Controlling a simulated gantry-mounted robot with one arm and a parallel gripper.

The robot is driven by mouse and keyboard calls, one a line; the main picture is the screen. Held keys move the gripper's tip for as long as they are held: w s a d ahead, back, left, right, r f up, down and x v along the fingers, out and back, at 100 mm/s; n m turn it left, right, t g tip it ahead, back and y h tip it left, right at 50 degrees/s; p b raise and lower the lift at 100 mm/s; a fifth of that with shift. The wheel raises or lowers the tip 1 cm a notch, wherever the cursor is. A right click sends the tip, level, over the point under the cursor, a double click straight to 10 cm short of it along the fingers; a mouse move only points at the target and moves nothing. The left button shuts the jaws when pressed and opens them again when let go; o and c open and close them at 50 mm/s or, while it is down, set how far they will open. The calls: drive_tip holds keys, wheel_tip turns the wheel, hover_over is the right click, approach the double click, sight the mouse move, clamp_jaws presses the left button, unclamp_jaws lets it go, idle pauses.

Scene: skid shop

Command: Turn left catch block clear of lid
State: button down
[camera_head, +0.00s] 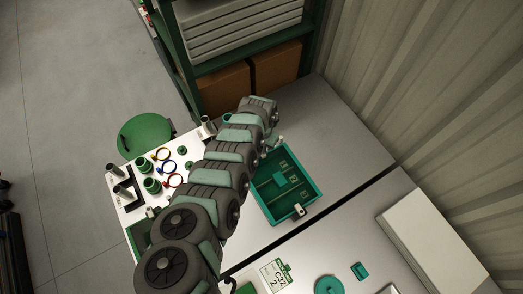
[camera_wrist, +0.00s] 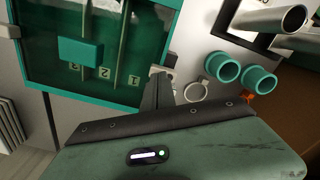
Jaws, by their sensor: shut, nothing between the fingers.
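The box (camera_head: 262,204) has a teal rim and a lid with a teal block on top. The wrist view shows its lid (camera_wrist: 130,80) as a see-through panel with a teal handle block (camera_wrist: 80,50) and numbers under it. One pale catch block (camera_head: 299,210) sits at the box's near end, also at the left edge of the wrist view (camera_wrist: 10,31). Another pale catch block (camera_wrist: 161,70) is at the opposite end, partly hidden by my fingers. My gripper (camera_wrist: 158,90) is shut and empty, its fingertips close beside that block; I cannot tell whether they touch.
A white board (camera_head: 134,207) with green cylinders, metal tubes and coloured rings lies left of my arm. The wrist view shows two teal cylinders (camera_wrist: 240,72) and a grey ring (camera_wrist: 196,90) near my gripper. Shelving (camera_head: 190,90) stands behind.

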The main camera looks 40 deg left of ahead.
drive_tip(key=shift+f+b, duration=0.55)
drive_tip(key=shift+f, duration=0.1)
drive_tip(key=shift+r+p, duration=0.35)
drive_tip(key=shift+p, duration=0.15)
drive_tip(key=shift+s+p, duration=0.3)
drive_tip(key=shift+p, duration=0.2)
drive_tip(key=shift+s+p, duration=1.15)
drive_tip(key=shift+p, duration=0.15)
drive_tip(key=shift+f, duration=0.25)
drive_tip(key=shift+w+f+b, duration=0.1)
drive_tip(key=shift+f+b, duration=0.55)
drive_tip(key=shift+b, duration=0.05)
